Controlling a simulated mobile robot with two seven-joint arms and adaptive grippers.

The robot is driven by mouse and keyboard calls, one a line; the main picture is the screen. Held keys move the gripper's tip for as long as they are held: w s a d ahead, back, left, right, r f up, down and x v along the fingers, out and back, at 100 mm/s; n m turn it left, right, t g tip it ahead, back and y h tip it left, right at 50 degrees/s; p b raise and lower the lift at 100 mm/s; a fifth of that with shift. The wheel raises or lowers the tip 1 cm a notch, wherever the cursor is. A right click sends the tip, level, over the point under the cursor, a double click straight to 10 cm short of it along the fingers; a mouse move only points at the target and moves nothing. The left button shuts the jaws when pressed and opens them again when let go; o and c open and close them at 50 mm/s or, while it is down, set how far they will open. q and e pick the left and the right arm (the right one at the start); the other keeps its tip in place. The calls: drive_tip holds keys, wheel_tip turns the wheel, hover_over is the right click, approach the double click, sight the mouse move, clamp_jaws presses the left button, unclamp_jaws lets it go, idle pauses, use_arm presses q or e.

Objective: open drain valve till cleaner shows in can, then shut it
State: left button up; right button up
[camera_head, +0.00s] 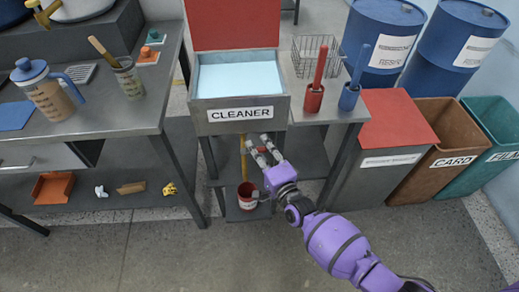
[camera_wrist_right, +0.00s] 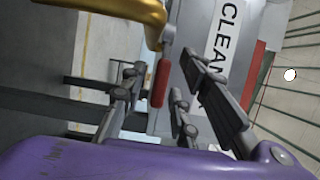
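The grey cleaner tank (camera_head: 240,102) carries a CLEANER label and holds pale blue liquid (camera_head: 240,78). A yellow drain pipe (camera_head: 243,158) hangs below it, and the gold pipe also shows in the wrist view (camera_wrist_right: 130,14). A red can (camera_head: 248,196) with a pale band stands on the low shelf near the pipe's foot; I cannot make out cleaner inside. My right gripper (camera_head: 259,145) is beside the pipe under the tank. In the wrist view its open fingers (camera_wrist_right: 162,64) are on either side of the red valve handle (camera_wrist_right: 160,84), with gaps visible. My left gripper is out of view.
A side shelf (camera_head: 330,110) right of the tank holds red and blue brush holders and a wire basket (camera_head: 315,55). A metal table (camera_head: 90,118) stands left. Bins and blue drums (camera_head: 383,38) are at right. The front floor is clear except for my arm.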

clamp_jaws()
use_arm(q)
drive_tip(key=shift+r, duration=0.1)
